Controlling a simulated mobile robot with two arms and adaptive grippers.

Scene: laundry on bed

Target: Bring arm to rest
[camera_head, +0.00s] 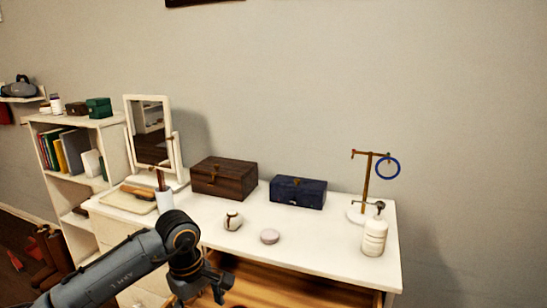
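My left arm comes in from the lower left, and its dark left gripper (204,291) is at the bottom edge of the head view. It appears in front of the white dressing table (330,236), by the left part of an open wooden drawer (290,286). I see no object in the gripper. Its fingertips are small and dark, so I cannot tell whether it is open or shut. My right gripper is not in view.
On the tabletop are a mirror (150,130), brown box (223,178), blue box (298,192), small round jar (233,220), pinkish disc (269,236), white bottle (374,238) and stand (365,185) with a blue ring (388,168). A bookshelf (75,122) stands left.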

